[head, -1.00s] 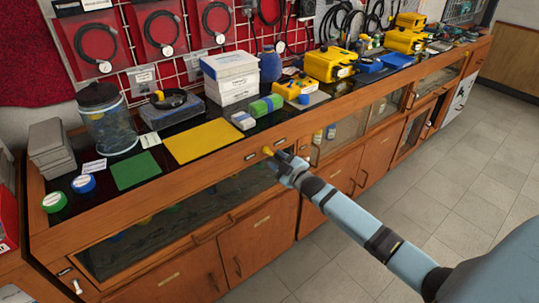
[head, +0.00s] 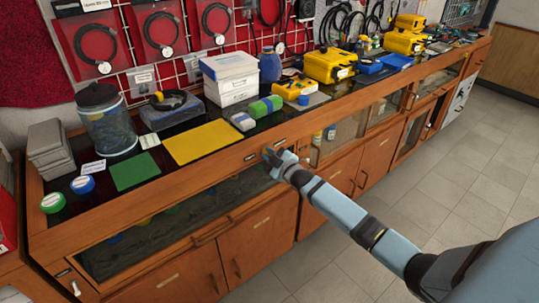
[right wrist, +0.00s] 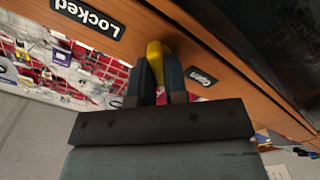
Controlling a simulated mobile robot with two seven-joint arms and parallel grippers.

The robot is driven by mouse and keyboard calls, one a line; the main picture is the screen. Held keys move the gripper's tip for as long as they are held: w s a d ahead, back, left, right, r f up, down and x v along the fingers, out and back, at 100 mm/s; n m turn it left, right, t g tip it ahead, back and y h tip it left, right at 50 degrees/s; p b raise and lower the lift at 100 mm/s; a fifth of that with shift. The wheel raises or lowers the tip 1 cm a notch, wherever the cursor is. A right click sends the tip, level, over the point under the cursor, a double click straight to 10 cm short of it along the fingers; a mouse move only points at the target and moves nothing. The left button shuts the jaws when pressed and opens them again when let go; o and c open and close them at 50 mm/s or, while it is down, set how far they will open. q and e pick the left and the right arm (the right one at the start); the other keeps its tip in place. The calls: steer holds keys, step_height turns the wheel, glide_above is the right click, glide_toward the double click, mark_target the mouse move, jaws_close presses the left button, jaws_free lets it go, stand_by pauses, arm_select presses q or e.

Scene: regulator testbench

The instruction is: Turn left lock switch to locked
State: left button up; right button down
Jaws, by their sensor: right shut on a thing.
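The lock switch has a yellow handle (right wrist: 155,54) on the wooden front rail of the bench. In the right wrist view it lies between a black "Locked" label (right wrist: 88,16) and a black "Open" label (right wrist: 201,76). My right gripper (right wrist: 157,82) is shut on this yellow handle, with one dark finger on each side. In the head view my right gripper (head: 272,155) is at the rail between two small dark labels and hides the handle. My left gripper is not in view.
A yellow mat (head: 203,142), a green mat (head: 135,171) and a white box stack (head: 230,78) are on the bench top. Glass panels and wooden doors (head: 258,238) are below the rail. The tiled floor (head: 460,150) at right is clear.

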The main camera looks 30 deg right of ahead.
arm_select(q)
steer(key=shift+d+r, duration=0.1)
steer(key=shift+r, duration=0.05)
arm_select(e)
steer(key=shift+r+m+p, duration=0.15)
steer(key=shift+m+p, duration=0.4)
steer(key=shift+m, duration=0.25)
arm_select(q)
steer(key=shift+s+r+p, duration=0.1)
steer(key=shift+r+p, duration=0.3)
steer(key=shift+p, duration=0.4)
arm_select(e)
steer(key=m, duration=1.6)
steer(key=shift+d, duration=0.3)
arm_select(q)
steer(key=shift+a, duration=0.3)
